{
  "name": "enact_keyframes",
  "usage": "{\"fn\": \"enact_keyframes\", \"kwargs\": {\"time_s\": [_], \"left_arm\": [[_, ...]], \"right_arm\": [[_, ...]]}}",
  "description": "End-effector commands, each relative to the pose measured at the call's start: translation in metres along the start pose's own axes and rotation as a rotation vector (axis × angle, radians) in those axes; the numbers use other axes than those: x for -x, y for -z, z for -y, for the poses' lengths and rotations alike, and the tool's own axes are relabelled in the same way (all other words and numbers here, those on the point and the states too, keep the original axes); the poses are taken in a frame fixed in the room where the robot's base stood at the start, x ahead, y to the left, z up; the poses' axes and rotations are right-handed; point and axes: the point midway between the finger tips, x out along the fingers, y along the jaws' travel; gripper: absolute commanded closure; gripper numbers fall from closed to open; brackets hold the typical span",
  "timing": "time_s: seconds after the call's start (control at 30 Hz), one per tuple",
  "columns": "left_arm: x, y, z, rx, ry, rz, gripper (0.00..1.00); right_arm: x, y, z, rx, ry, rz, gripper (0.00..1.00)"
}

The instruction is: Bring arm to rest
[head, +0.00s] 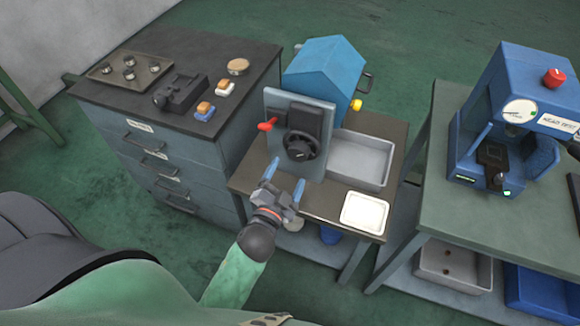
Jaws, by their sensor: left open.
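My left gripper (285,182) is open, with its two blue fingers apart and nothing between them. It is in front of the grey front plate of the blue heading machine (325,66), below and left of the black dial (300,146). The green left forearm comes up from the bottom of the head view. A red-handled lever (265,126) sticks out on the plate's left side, above the fingers. I cannot tell whether a finger touches the machine. My right gripper does not show.
A grey tray (388,165) and a white pad (364,212) lie right of the gripper on the machine's table. A drawer cabinet (150,165) with a vise (180,92) on top stands left. A blue press (515,105) with a red button stands on the right bench.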

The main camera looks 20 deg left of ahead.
Motion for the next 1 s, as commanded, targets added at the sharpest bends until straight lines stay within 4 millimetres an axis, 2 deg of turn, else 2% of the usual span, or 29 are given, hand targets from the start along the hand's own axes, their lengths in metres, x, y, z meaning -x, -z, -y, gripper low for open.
{"fn": "enact_keyframes", "kwargs": {"time_s": [0.27, 0.4, 0.57, 0.73, 0.87, 1.0], "left_arm": [[0.0, -0.001, 0.0, 0.007, -0.001, 0.005, 0.24], [0.0, -0.014, -0.004, 0.052, -0.015, 0.072, 0.24], [0.003, -0.066, -0.046, 0.15, -0.096, 0.225, 0.24], [0.017, -0.133, -0.108, 0.238, -0.202, 0.406, 0.24], [0.038, -0.19, -0.161, 0.301, -0.29, 0.557, 0.24], [0.071, -0.248, -0.216, 0.36, -0.382, 0.721, 0.24]], "right_arm": [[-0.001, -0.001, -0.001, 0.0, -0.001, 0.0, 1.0], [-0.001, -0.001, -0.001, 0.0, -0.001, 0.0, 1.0], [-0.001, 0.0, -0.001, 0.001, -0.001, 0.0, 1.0], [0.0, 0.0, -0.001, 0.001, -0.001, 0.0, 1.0], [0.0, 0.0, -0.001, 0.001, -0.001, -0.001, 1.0], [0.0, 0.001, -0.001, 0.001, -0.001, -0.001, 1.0]]}}
